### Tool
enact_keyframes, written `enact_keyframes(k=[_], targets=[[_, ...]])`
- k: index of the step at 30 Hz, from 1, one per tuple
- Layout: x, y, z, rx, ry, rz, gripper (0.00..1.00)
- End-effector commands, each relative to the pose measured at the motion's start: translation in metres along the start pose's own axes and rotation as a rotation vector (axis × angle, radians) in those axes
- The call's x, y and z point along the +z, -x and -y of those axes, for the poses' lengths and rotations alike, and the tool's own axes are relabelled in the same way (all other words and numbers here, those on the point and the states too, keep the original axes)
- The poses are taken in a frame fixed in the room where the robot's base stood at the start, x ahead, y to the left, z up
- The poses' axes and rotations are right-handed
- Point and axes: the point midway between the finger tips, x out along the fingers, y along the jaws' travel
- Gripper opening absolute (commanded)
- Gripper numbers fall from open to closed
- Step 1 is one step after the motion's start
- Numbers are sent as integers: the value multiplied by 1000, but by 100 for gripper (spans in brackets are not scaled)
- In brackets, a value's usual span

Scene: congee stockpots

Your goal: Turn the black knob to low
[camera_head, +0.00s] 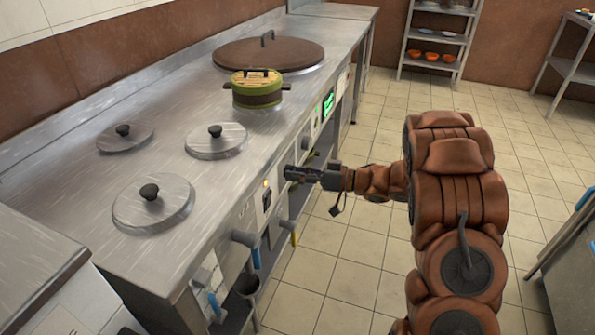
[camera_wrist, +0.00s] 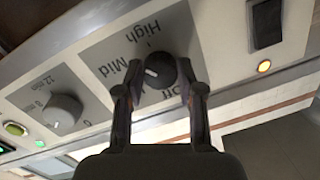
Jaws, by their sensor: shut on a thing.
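The black knob (camera_wrist: 158,70) is on the front panel of the counter, upside down in the wrist view. My gripper (camera_wrist: 154,84) is shut on it, with one finger on either side. The knob's white mark points roughly towards the printed word Mid. The word High stands above the knob, and another label is partly hidden below it by the knob and fingers. In the head view my gripper (camera_head: 290,173) reaches the counter's front panel, and the knob is hidden there.
A grey timer knob (camera_wrist: 63,112) and a green light (camera_wrist: 14,128) are to the left on the panel. A black switch (camera_wrist: 266,22) and an orange light (camera_wrist: 264,66) are to the right. A green pot (camera_head: 257,92) stands on the steel counter (camera_head: 75,195).

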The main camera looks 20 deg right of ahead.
Motion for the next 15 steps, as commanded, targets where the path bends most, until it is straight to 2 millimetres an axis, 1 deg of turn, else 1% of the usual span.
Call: enact_keyframes(k=[15], targets=[[2, 0, -1, 42, 486, 31, 3]])
